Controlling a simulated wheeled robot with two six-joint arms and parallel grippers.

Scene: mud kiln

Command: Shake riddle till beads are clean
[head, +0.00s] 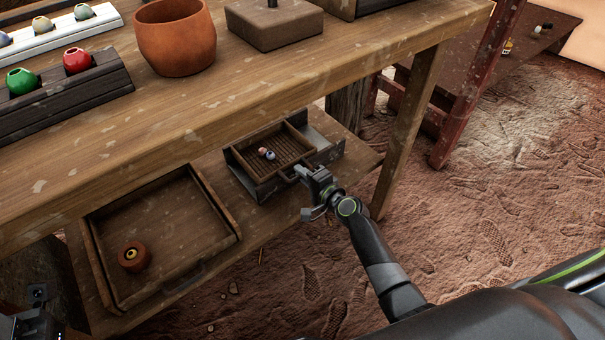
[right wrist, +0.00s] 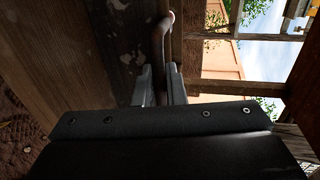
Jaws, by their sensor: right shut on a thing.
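The riddle (head: 294,138), a small wooden tray with a slatted bottom, sits in a grey metal frame (head: 326,151) on the lower shelf. Two small beads (head: 266,153), one pinkish and one pale blue, lie in it close together. My right gripper (head: 303,173) is at the riddle's near side, shut on its handle. In the right wrist view its two fingers (right wrist: 161,75) close about the curved handle (right wrist: 163,32). A dark part of what looks like my left gripper (head: 37,297) shows at the lower left edge; its fingers are not clear.
A larger wooden tray (head: 222,205) holding a round brown pot with a yellowish centre (head: 133,257) lies left on the shelf. A table leg (head: 408,135) stands right of the riddle.

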